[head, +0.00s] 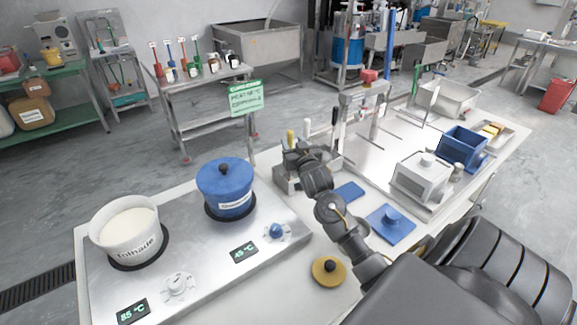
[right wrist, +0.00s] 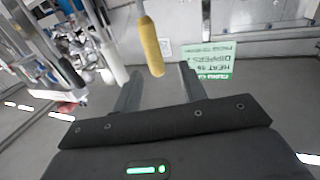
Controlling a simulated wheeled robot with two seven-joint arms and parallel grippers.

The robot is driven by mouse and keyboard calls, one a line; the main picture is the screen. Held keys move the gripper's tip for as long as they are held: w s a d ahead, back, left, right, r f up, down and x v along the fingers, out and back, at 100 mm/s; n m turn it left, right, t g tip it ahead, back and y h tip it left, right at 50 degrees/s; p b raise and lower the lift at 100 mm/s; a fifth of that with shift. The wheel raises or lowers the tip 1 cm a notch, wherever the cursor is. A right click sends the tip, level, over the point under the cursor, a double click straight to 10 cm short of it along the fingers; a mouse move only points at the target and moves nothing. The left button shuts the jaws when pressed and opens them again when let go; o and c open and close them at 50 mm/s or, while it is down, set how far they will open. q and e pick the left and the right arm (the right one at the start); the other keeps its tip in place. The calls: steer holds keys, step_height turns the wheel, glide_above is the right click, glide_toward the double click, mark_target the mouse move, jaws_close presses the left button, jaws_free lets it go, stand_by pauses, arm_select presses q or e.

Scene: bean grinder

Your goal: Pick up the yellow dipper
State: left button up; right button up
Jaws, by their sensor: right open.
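The yellow dipper (head: 291,138) shows as an upright yellow handle at the metal dipper holder (head: 286,181) in the middle of the head view. In the right wrist view its yellow handle (right wrist: 150,46) hangs into the picture between the two finger lines. My right gripper (head: 300,155) is close by the handle; its open fingers (right wrist: 160,76) show in the wrist view with nothing clasped. The arm partly hides the holder and the dipper's lower part. A white-handled dipper (head: 307,129) and a black-handled one (head: 334,116) stand to the right. My left gripper is not in view.
A blue lidded pot (head: 227,190) and a white milk pot (head: 125,228) stand on the steel heater at left. A green sign (head: 245,98) is behind the holder.

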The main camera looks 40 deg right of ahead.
mark_target(291, 138)
steer(key=x, duration=0.1)
steer(key=p+x, duration=0.1)
steer(key=x, duration=0.3)
steer(key=shift+s+d+f, duration=0.1)
steer(key=shift+d+f, duration=0.15)
steer(key=shift+f, duration=0.05)
jaws_close()
